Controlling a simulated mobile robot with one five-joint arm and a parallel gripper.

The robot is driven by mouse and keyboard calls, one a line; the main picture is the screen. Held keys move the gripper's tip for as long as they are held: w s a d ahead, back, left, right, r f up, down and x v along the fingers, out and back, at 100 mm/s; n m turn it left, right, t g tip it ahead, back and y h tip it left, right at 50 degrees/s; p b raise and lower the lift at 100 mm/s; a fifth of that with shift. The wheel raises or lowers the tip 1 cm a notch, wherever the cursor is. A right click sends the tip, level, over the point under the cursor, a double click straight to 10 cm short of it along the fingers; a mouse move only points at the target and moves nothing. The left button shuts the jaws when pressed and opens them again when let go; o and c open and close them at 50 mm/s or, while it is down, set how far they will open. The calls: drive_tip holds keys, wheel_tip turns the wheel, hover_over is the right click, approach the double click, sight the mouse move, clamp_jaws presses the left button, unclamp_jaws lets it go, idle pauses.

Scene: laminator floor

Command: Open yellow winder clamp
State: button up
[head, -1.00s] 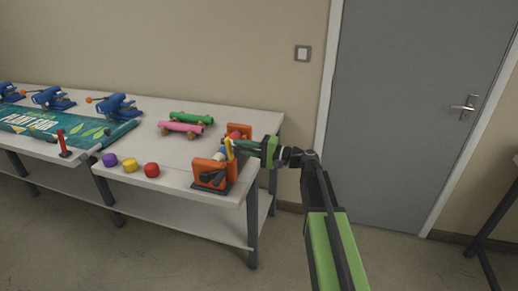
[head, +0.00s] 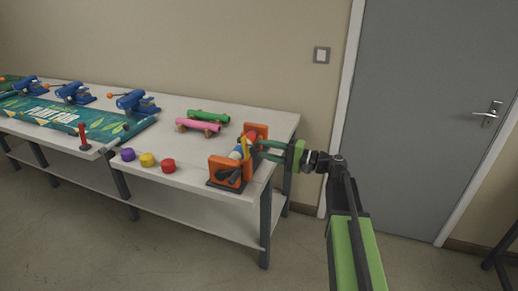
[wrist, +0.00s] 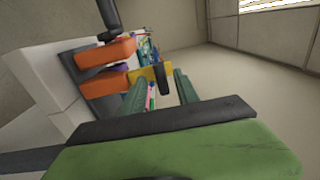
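The winder (head: 228,171) has two orange end brackets on a dark base at the right front end of the workbench. Nothing is visibly held. Contact between fingers and clamp cannot be told.
Purple, yellow (head: 147,160) and red caps line the bench's front edge. Pink and green rolls (head: 208,116) lie behind them. Blue clamp-like devices (head: 136,102) and a printed banner (head: 60,118) are at left.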

drive_tip(key=v, duration=1.3)
drive_tip(key=shift+s, duration=0.15)
drive_tip(key=a+r+n+g+p, duration=0.1)
drive_tip(key=a+r+g+p, duration=0.15)
drive_tip(key=a, duration=0.55)
drive_tip(key=s+a+f+n+g+h+p, duration=0.2)
drive_tip(key=s+a+f+g+h+p, duration=0.3)
drive_tip(key=a, duration=0.5)
drive_tip(key=s+f+n+h+p, duration=0.2)
drive_tip(key=s+f+h, duration=0.2)
drive_tip(key=s+f, duration=0.25)
drive_tip(key=s+d+f+h, duration=0.1)
drive_tip(key=d+f+h, duration=0.2)
drive_tip(key=d, duration=0.3)
drive_tip(key=s+d+f+h, duration=0.2)
drive_tip(key=d+h, duration=0.2)
drive_tip(key=d, duration=0.3)
drive_tip(key=shift+d+f+h, duration=0.25)
drive_tip(key=shift+f+h, duration=0.05)
drive_tip(key=shift+f, duration=0.05)
